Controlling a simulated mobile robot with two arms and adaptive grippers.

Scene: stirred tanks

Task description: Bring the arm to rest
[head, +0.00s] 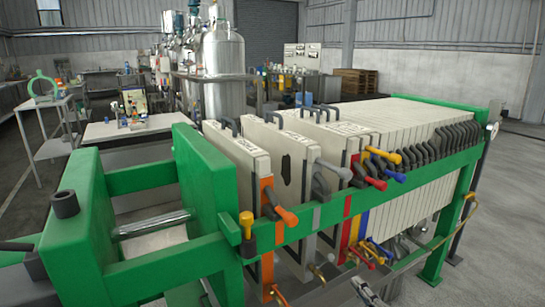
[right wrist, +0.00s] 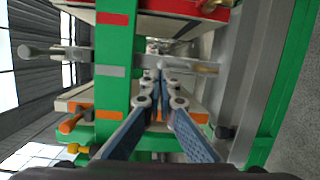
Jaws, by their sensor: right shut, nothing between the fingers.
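My right gripper (right wrist: 163,66) shows in the right wrist view, its fingers closed together with nothing between them. It is beside the green side rail (right wrist: 112,60) of a filter press, near a grey lever (right wrist: 75,52) and brass-coloured fittings (right wrist: 206,69). I cannot tell whether it touches any of them. My left gripper is in neither view.
The green filter press frame (head: 207,190) fills the foreground, holding pale plates (head: 235,150) with orange (head: 287,216), yellow (head: 390,156) and blue handles that stick out over the rail. Steel tanks (head: 222,62) and a white table (head: 160,122) stand behind. Open floor lies at the right (head: 510,200).

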